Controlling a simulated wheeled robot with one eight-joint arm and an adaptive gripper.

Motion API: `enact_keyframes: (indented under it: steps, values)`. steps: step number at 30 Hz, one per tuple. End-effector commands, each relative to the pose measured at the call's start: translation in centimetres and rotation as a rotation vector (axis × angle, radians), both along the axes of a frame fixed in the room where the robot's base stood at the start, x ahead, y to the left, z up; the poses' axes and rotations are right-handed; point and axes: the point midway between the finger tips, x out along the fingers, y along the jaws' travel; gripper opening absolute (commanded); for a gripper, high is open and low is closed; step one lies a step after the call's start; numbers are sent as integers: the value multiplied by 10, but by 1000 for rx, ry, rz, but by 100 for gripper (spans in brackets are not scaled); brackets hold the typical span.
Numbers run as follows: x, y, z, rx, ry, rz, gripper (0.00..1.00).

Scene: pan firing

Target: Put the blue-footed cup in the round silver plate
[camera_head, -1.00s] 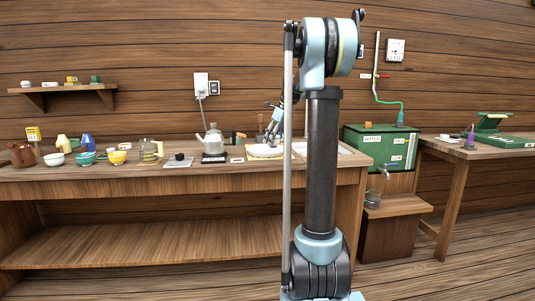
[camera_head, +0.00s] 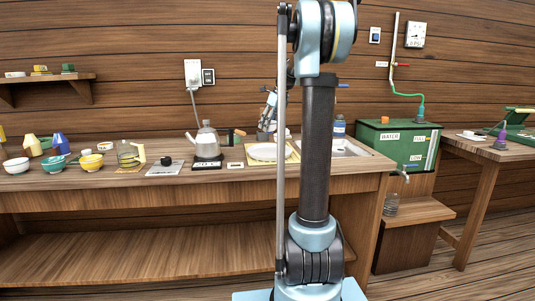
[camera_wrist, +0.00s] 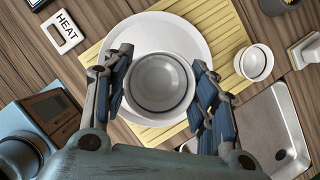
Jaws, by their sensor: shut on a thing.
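My gripper (camera_wrist: 160,62) is shut on a round cup (camera_wrist: 160,82), pale grey-white inside, seen from above with a finger on each side. Its foot is hidden, so I cannot see a blue foot. The cup is over the lower part of the round pale silver plate (camera_wrist: 150,30); I cannot tell whether it touches it. The plate lies on a yellow slatted mat (camera_wrist: 92,56). In the head view the plate (camera_head: 263,153) is on the bench, and my gripper (camera_head: 268,122) is above and behind it, partly hidden by my arm.
A small white cup (camera_wrist: 257,62) stands on the mat's right side. A metal sink (camera_wrist: 262,125) is to the right of the mat. A HEAT label block (camera_wrist: 62,32) is to the left. A kettle (camera_head: 207,143) stands left of the plate, with bowls (camera_head: 91,162) farther left.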

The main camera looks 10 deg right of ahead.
Motion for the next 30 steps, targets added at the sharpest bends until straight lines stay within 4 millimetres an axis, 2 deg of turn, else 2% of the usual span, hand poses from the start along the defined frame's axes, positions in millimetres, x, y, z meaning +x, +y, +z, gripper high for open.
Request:
enact_keyframes:
  steps: [4, 12, 20, 27, 30]
  values:
    - [0, -2, -10, 0, 0, -2, 29]
    - [0, -3, -51, 0, 0, -2, 29]
    - [0, -2, -68, 0, 0, -1, 29]
    - [0, 0, -98, 0, 0, 1, 29]
    - [-1, 0, -101, 0, 0, 1, 29]
